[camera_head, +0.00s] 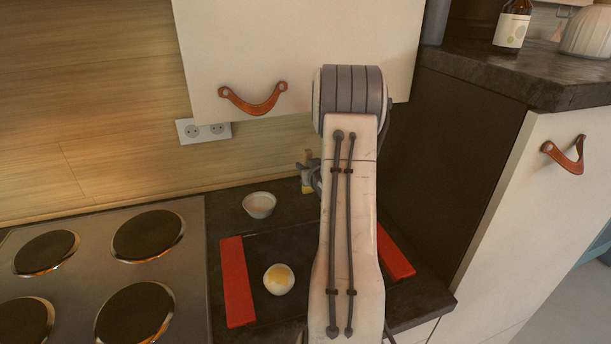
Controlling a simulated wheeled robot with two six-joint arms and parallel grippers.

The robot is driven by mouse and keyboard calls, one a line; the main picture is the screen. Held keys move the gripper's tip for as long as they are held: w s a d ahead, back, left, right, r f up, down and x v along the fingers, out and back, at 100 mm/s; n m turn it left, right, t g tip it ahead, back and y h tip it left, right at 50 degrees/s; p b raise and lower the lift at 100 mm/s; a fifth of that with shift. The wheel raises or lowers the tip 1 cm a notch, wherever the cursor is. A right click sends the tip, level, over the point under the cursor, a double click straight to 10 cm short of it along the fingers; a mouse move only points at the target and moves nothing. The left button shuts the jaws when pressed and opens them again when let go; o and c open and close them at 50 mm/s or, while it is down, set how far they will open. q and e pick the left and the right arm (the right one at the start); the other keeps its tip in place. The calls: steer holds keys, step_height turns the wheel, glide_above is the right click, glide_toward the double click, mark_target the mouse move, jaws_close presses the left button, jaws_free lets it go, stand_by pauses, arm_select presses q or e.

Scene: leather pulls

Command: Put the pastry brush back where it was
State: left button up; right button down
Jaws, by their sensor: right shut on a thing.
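My right arm reaches forward over the counter, and its link hides much of the middle. My right gripper (314,176) is small and partly hidden at the back of the counter, just right of the white bowl. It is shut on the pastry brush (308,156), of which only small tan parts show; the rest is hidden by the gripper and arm. The small white bowl (259,205) stands on the dark counter, apart from the gripper. A round pastry with a yellow top (278,279) sits on the dark tray (256,250). My left gripper is out of view.
The tray has red end pieces, left (237,282) and right (394,254). A hob (105,265) with several plates lies left. A wall cupboard (300,45) with a leather pull hangs above. A taller cabinet (560,180) stands right, with a bottle (511,28) on top.

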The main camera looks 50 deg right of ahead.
step_height(320, 180, down, 3)
steer(key=shift+f, duration=0.1)
steer(key=shift+f, duration=0.2)
steer(key=c, duration=0.7)
jaws_free()
steer(key=shift+r, duration=0.1)
